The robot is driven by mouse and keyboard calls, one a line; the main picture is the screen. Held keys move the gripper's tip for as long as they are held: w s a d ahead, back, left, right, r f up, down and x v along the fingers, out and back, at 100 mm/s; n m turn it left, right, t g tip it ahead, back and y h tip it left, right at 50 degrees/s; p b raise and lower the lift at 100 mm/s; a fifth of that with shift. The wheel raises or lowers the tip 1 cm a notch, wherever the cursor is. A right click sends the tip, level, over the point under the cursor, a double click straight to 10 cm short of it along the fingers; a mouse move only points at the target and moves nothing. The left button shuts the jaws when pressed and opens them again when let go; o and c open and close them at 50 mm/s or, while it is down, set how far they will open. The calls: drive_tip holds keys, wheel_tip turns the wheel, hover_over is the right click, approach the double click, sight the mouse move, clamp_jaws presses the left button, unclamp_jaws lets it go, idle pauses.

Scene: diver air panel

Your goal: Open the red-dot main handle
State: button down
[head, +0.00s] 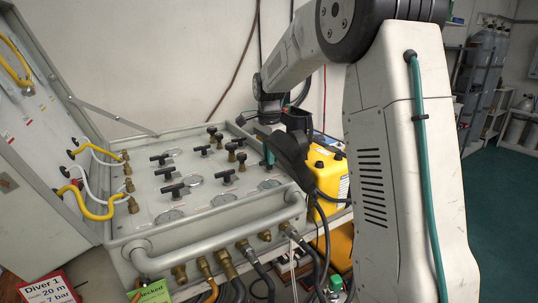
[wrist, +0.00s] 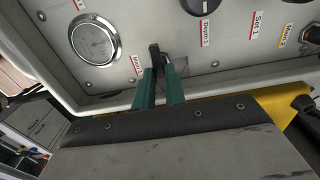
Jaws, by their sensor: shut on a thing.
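The panel (head: 165,205) is a pale grey box with black T-shaped handles, brass knobs and gauges. In the wrist view, a black handle (wrist: 154,52) stands beside a red-marked label (wrist: 137,65) that seems to read Main 1. My gripper (wrist: 161,78) has two green fingers, one on each side of this handle, and is shut on it. In the head view, my gripper (head: 268,155) is at the panel's right end, and my wrist and arm hide most of it and the handle. The handle's lower part and any red dot on it cannot be made out.
A round gauge (wrist: 94,40) sits left of the held handle. A yellow-marked Main 2 label (wrist: 290,36) is at the right. A thick grey rail (head: 220,240) runs along the panel's front. Yellow cases (head: 328,172) stand right of the panel; hoses hang below.

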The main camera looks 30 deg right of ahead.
drive_tip(key=shift+n, duration=0.3)
drive_tip(key=n, duration=0.3)
drive_tip(key=shift+n, duration=0.3)
drive_tip(key=n, duration=0.4)
drive_tip(key=shift+n, duration=0.3)
drive_tip(key=n, duration=0.4)
drive_tip(key=shift+n, duration=2.1)
drive_tip(key=c, duration=1.5)
unclamp_jaws()
drive_tip(key=shift+o, duration=0.2)
